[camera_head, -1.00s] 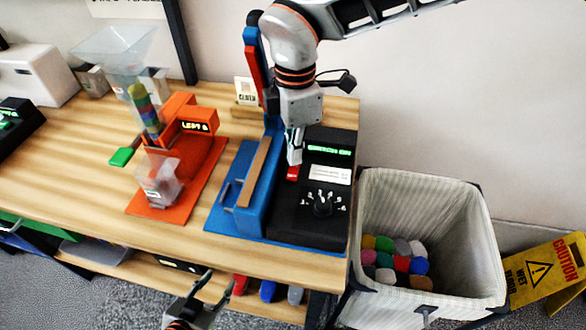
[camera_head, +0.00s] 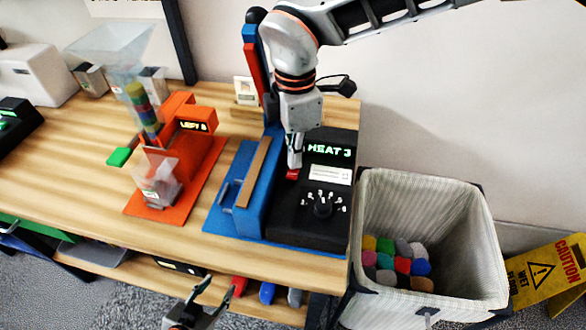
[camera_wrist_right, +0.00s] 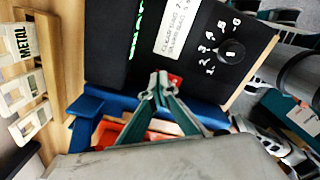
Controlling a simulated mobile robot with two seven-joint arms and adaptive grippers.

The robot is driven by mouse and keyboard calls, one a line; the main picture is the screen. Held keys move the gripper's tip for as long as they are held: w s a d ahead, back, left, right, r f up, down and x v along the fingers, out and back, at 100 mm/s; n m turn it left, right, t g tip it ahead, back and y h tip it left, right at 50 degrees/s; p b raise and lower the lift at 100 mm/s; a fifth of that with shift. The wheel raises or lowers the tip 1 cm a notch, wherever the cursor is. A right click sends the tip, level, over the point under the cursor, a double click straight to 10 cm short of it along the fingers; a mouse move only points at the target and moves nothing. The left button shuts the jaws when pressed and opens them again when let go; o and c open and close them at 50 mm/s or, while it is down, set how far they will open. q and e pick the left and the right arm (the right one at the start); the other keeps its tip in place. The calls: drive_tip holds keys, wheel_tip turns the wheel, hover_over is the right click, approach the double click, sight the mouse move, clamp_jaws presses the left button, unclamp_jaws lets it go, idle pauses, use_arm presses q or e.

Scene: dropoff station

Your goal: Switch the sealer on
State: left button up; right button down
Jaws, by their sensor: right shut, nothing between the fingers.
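The sealer stands at the right end of the table, with a blue press part (camera_head: 256,195) and a black control box (camera_head: 290,222). Its display (camera_head: 329,149) reads "HEAT 3" in green. A black dial (camera_head: 322,207) with white numbers sits on the box, also in the wrist view (camera_wrist_right: 231,50). The red switch (camera_head: 292,174) is partly hidden by my right gripper (camera_head: 294,163). In the wrist view my right gripper (camera_wrist_right: 161,78) is shut and empty, its tips at the red switch (camera_wrist_right: 174,80). My left gripper (camera_head: 218,285) is open and empty, low before the table's front edge.
An orange machine (camera_head: 195,165) with a clear cup stands left of the sealer. A bin (camera_head: 400,200) with several coloured pieces stands right of the table, beside a yellow caution sign (camera_head: 548,278). A small "METAL" holder (camera_wrist_right: 25,70) shows in the wrist view.

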drive_tip(key=shift+r+p, duration=1.65)
drive_tip(key=shift+r, duration=1.85)
drive_tip(key=shift+s+f, duration=0.1)
